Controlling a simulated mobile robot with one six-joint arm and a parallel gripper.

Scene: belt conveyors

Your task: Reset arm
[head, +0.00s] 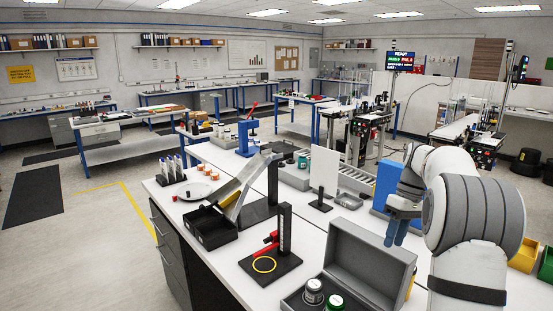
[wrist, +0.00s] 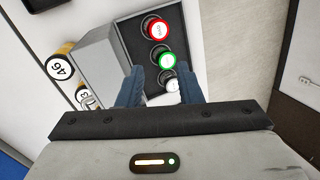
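My gripper (head: 396,232) hangs at the right of the head view, its blue fingers pointing down, above the bench behind the open grey case (head: 368,268). In the wrist view my gripper (wrist: 160,90) has its two blue fingers apart, with nothing held between them. Beyond the fingertips lies a dark tray (wrist: 140,45) with a red-topped canister (wrist: 157,30), a green-topped canister (wrist: 166,61) and a pale-topped one (wrist: 172,84). The upper arm is bent at the right.
The bench holds a black stand with a yellow ring (head: 264,264), a black bin (head: 210,228), an upright white panel (head: 323,170) and a blue block (head: 388,188). Yellow (head: 524,258) and green bins stand at far right. Open floor lies left.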

